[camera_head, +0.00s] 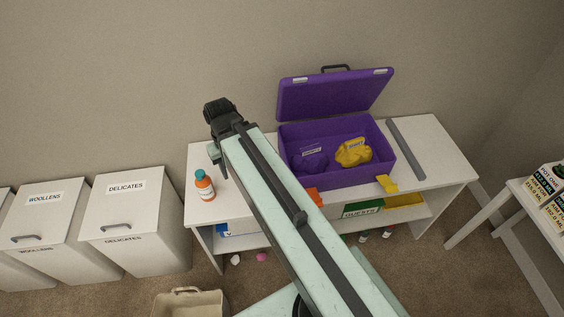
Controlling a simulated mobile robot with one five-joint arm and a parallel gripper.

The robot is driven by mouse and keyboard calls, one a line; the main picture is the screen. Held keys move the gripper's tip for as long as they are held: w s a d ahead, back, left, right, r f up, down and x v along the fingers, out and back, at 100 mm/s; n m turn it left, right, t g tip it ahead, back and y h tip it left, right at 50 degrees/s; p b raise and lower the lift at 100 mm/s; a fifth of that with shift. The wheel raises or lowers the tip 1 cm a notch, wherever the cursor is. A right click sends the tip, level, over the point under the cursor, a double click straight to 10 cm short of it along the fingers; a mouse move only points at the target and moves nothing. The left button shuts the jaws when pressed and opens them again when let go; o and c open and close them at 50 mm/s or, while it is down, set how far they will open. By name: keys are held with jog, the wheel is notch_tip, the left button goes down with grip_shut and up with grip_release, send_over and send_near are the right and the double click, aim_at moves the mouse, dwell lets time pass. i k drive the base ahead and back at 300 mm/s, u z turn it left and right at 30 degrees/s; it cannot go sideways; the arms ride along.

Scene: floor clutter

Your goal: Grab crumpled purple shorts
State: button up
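A crumpled purple cloth (310,159), which looks like the shorts, lies in the left part of an open purple case (350,181). It has a small pale label and blends with the case's purple inside. A crumpled yellow cloth (353,152) with a label lies to its right in the same case. My gripper (221,112) is at the far end of my raised arm, up and left of the case and apart from the purple cloth. Its fingers are too dark and small to show whether they are open or shut.
The case stands on a white table (432,146), its lid (335,93) raised behind. An orange bottle (205,187) stands at the table's left, a grey bar (406,148) at the right. White bins (135,220) stand left; a beige basket (190,303) is on the floor.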

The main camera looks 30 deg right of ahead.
aim_at(310, 160)
jog(key=u, duration=2.6)
jog(key=k, duration=1.45)
jog(key=z, duration=0.55)
jog(key=i, duration=1)
jog(key=u, duration=0.05)
